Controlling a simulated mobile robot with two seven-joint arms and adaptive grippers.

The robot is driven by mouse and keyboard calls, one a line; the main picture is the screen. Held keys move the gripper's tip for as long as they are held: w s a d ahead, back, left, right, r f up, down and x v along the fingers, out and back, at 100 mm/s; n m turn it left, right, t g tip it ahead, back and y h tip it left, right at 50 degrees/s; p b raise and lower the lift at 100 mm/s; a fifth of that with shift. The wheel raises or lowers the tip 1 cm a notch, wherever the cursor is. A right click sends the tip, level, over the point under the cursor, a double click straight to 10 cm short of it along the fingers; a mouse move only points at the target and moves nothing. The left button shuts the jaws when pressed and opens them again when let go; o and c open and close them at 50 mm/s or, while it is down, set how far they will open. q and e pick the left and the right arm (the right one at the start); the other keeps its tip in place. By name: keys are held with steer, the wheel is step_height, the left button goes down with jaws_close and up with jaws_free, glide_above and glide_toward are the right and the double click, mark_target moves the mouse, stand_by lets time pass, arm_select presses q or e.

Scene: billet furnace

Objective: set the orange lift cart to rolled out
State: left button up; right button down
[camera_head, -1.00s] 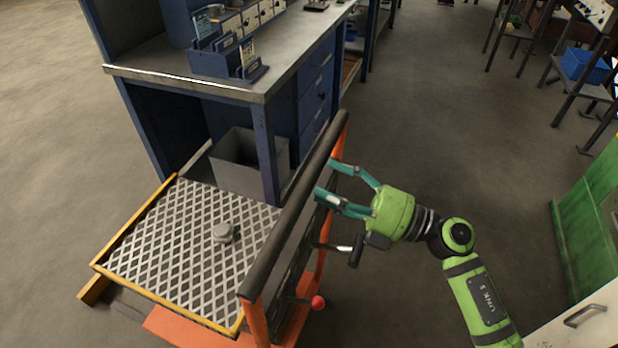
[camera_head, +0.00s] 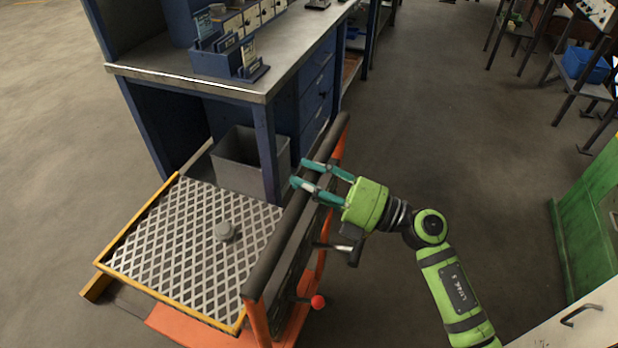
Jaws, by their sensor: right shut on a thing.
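The orange lift cart (camera_head: 188,325) stands at the lower left, with a diamond-mesh platform (camera_head: 165,245) edged in yellow. Its dark push handle bar (camera_head: 268,262) runs along the cart's right side on orange uprights. A grey knob-like piece (camera_head: 226,231) sits on the platform. My right gripper (camera_head: 303,174) has its teal fingers around the upper part of the handle bar and is shut on it. The left gripper is not in view.
The blue workbench (camera_head: 185,72) stands just behind the cart, with a grey bin (camera_head: 250,160) beneath it. A red-knobbed lever (camera_head: 317,301) sticks out of the cart's lower right. A green cabinet (camera_head: 590,235) stands at the right. Open floor (camera_head: 450,130) lies between.

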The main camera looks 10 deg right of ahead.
steer(key=shift+s+d+f, duration=0.1)
steer(key=shift+s+d, duration=0.1)
steer(key=shift+d, duration=0.1)
steer(key=shift+s+d, duration=0.3)
steer(key=shift+d, duration=0.1)
steer(key=c, duration=0.8)
jaws_free()
steer(key=shift+o, duration=0.3)
steer(key=shift+w+a, duration=0.15)
steer(key=shift+a, duration=0.05)
steer(key=v, duration=1.2)
